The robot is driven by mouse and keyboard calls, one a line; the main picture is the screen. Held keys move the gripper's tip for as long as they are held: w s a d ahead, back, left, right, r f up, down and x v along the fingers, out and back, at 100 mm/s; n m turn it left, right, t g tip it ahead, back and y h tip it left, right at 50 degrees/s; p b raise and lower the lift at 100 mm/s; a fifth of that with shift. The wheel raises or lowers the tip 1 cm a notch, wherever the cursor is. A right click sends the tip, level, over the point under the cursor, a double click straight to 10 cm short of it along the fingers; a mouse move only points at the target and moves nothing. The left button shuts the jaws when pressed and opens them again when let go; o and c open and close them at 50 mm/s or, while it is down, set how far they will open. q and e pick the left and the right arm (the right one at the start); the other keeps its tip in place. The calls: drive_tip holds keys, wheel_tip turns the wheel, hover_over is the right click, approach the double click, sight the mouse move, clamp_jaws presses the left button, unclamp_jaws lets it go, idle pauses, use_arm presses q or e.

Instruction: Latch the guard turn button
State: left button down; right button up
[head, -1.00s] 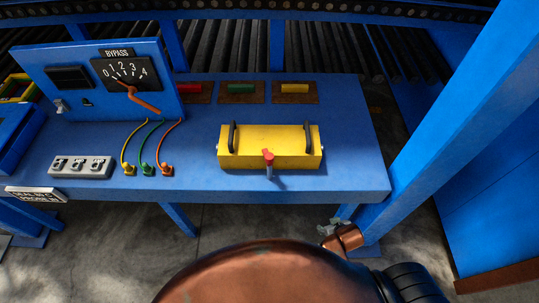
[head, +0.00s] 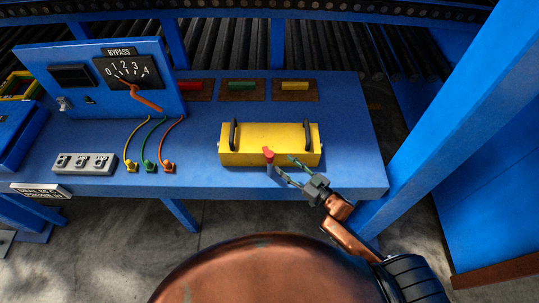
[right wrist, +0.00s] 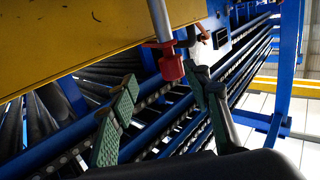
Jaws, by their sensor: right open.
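The yellow guard (head: 285,133) with two black handles sits near the front edge of the blue bench. The red turn button (head: 268,154) is at its front edge, above a short grey post. In the right wrist view the red button (right wrist: 171,66) shows just beyond and between my fingertips, below the yellow guard (right wrist: 70,40). My right gripper (head: 285,165) is open and empty, just right of the button, with its fingers on the front side of the guard. It also shows in the right wrist view (right wrist: 163,79), green pads apart. Contact cannot be told. My left gripper is not in view.
A bypass dial panel (head: 98,72) with an orange pointer stands at the left. Several coloured plugs with cords and a grey switch block (head: 84,163) lie before it. Three coloured blocks sit behind the guard. A blue post (head: 440,120) rises at the right.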

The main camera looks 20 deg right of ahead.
sight(273, 158)
drive_tip(key=shift+a+r+n+y, duration=0.4)
drive_tip(key=shift+a+r+y, duration=0.05)
drive_tip(key=shift+a+y, duration=0.25)
drive_tip(key=p+x, duration=0.1)
drive_tip(key=x, duration=0.6)
drive_tip(key=shift+w+f, duration=0.1)
drive_tip(key=shift+c, duration=0.3)
clamp_jaws()
